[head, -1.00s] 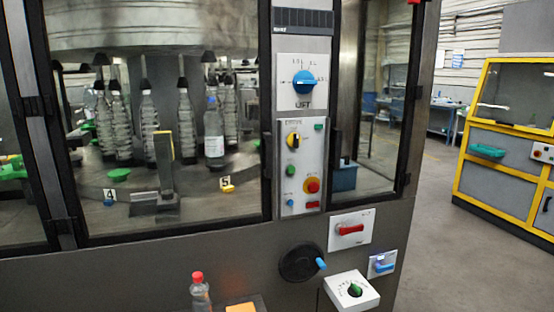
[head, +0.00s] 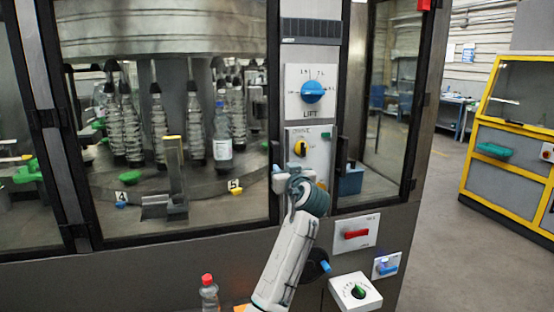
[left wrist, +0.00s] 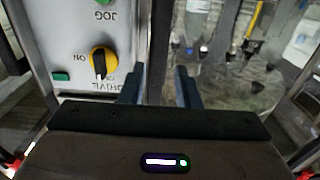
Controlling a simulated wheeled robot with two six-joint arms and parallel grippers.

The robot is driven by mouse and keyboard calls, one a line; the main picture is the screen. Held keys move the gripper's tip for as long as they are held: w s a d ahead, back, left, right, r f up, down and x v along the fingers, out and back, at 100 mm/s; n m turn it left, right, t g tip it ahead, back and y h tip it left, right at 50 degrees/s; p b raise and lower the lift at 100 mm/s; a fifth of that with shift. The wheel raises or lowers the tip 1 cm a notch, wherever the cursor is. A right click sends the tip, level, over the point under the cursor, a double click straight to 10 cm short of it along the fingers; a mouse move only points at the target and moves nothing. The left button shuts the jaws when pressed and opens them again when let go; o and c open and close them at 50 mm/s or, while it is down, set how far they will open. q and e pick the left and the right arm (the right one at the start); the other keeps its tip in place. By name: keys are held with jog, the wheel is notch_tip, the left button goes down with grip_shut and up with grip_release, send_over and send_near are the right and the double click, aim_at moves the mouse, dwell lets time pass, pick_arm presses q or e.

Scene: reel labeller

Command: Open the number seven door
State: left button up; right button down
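Glass doors with black frames enclose the machine; no number seven is readable on any of them. The wide left door (head: 180,235) shows bottles inside and looks shut. A narrower right door (head: 385,140) lies right of the control panel and also looks shut, with a dark handle (head: 340,153) on its left side. My left gripper (head: 283,177) is in front of the wide door's right edge, beside the panel's lower part. In the left wrist view the fingers (left wrist: 158,82) are apart, with a dark door frame edge beyond them and nothing visibly held. My right gripper is not in view.
The control panel has a blue LIFT knob (head: 312,92) and a yellow DRIVE knob (head: 301,148), which also shows in the left wrist view (left wrist: 103,61). Below are a red handle (head: 356,233), a green knob (head: 358,291) and a red-capped bottle (head: 208,292). Open floor lies right.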

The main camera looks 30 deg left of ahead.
aim_at(277, 162)
pick_arm(q)
jog(key=p+x, duration=0.2)
jog(key=x, duration=0.4)
jog(key=shift+w+a+r, duration=0.1)
jog(key=shift+a+r, duration=0.05)
jog(key=shift+w+a+f, duration=0.2)
jog(key=shift+w+a, duration=0.35)
jog(key=shift+c, duration=0.4)
grip_shut()
